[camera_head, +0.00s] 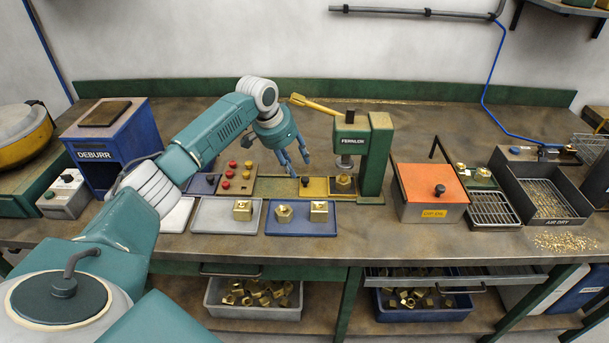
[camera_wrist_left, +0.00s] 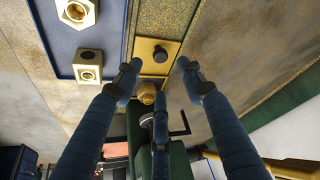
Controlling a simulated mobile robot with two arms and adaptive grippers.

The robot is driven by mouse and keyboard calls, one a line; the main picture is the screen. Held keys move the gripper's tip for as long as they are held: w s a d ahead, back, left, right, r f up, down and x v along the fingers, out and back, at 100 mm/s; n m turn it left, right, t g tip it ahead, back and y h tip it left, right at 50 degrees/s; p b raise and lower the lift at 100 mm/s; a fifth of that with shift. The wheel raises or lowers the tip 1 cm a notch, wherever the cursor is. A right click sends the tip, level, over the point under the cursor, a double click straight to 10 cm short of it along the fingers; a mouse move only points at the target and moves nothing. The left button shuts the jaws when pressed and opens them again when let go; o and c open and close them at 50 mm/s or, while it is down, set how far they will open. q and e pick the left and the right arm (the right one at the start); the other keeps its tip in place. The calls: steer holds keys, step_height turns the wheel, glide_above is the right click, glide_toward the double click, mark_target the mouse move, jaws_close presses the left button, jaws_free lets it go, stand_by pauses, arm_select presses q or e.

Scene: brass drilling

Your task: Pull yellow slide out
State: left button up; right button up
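The yellow slide (camera_head: 314,188) lies flat at the foot of the green drill press (camera_head: 379,150), with a black knob (camera_head: 305,181) on its left end. A brass block (camera_head: 344,184) sits at its right end under the press spindle. In the left wrist view the slide (camera_wrist_left: 152,67) and knob (camera_wrist_left: 160,54) show just beyond my fingertips, with the brass part (camera_wrist_left: 147,92) partly behind a finger. My left gripper (camera_head: 294,159) is open and empty, above and slightly left of the knob, its fingers spread and pointing down. My right gripper is not in view.
A blue tray (camera_head: 301,231) with two brass parts and a grey tray (camera_head: 214,222) lie in front. The press's yellow lever (camera_head: 316,105) sticks out behind my gripper. An orange-lidded box (camera_head: 430,183) stands at right.

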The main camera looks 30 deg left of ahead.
mark_target(305, 178)
arm_select(q)
steer(key=x, duration=0.5)
steer(key=shift+w+d+f+p, duration=0.15)
steer(key=shift+w+f+p, duration=0.1)
steer(key=shift+p, duration=0.15)
steer(key=x, duration=0.2)
steer(key=shift+w+f, duration=0.15)
steer(key=shift+f, duration=0.25)
steer(key=c, duration=0.5)
jaws_close()
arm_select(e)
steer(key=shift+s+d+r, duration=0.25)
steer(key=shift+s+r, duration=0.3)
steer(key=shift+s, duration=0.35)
